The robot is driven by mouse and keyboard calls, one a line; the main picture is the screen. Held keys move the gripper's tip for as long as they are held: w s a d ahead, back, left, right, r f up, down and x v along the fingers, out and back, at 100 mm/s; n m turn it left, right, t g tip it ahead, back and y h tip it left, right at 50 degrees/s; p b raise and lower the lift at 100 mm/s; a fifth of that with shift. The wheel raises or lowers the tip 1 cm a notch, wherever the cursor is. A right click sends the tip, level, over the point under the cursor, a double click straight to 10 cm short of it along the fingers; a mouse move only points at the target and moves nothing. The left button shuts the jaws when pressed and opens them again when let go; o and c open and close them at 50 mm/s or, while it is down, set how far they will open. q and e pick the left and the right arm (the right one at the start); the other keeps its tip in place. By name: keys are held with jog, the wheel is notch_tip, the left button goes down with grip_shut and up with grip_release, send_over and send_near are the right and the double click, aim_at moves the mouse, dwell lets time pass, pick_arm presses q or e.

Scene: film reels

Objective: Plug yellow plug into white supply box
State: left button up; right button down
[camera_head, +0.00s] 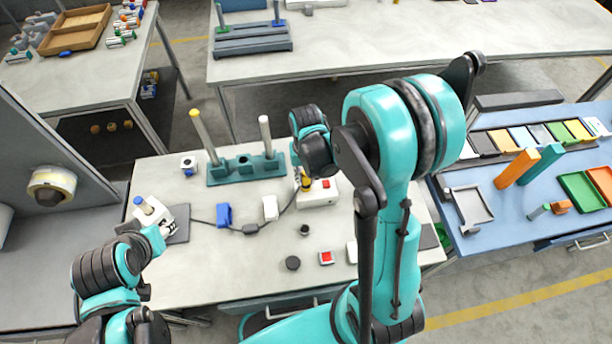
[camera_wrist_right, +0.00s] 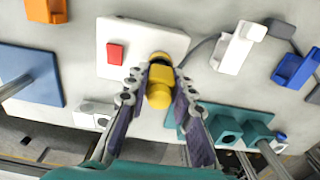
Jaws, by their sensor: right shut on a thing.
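The white supply box (camera_head: 318,197) with a red button sits at the back middle of the near table; it also shows in the right wrist view (camera_wrist_right: 113,67). The yellow plug (camera_head: 306,184) is at the box's left side in the head view. My right gripper (camera_wrist_right: 158,98) is shut on the yellow plug (camera_wrist_right: 159,90), which overlaps the box's edge in the wrist view. I cannot tell whether the plug is seated in a socket. A dark cable (camera_head: 273,221) trails from the plug. My left gripper (camera_head: 158,238) is at the table's left; its jaws are unclear.
A red-button block (camera_head: 326,258) and a black disc (camera_head: 292,263) lie in front. Bare tabletop is at front left.

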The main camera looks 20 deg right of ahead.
jog(key=shift+f+b, duration=0.4)
jog(key=shift+f, duration=0.2)
jog(key=c, duration=1.2)
grip_release()
jog(key=shift+r, duration=0.15)
notch_tip(320, 180, up, 12)
jog(key=shift+f, duration=0.1)
